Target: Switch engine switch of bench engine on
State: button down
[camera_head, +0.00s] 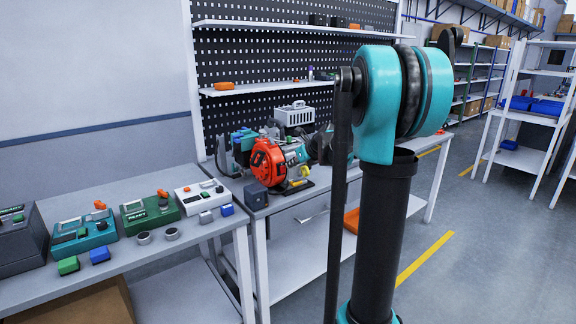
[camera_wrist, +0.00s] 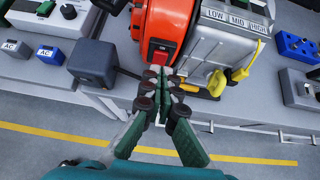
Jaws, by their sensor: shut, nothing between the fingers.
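The bench engine (camera_head: 266,162) sits on the far workbench, with an orange-red round housing and a grey and teal body. In the wrist view its orange housing (camera_wrist: 168,22) fills the top middle. A red rocker switch (camera_wrist: 161,51) in a dark frame is on the housing's near face. My gripper (camera_wrist: 166,73) is shut and empty, with its fingertips just below the switch in the picture. I cannot tell whether they touch it.
A dark grey box (camera_wrist: 97,63) stands left of the engine, joined by a cable. A panel marked LOW, MID, HIGH (camera_wrist: 232,20) and a yellow lever (camera_wrist: 217,82) are on the engine's right. The near bench (camera_head: 150,262) holds several devices. Open floor lies right.

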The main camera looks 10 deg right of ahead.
jog(key=w+r+v, duration=0.1)
jog(key=v, duration=0.9)
jog(key=shift+a+r, duration=0.3)
jog(key=shift+r, duration=0.15)
jog(key=shift+w, duration=0.1)
jog(key=s+a+f+n+g+h, duration=0.1)
jog(key=s+f+n+g+h, duration=0.1)
jog(key=s+f+n, duration=1.2)
jog(key=s+a+f+n+g+h, duration=0.1)
jog(key=s+f+n+g+h, duration=0.1)
jog(key=s+f+n, duration=1.2)
jog(key=s+n, duration=0.2)
jog(key=s, duration=0.3)
jog(key=shift+a+g+h, duration=0.25)
jog(key=shift+g+h, duration=0.05)
jog(key=shift+g, duration=0.1)
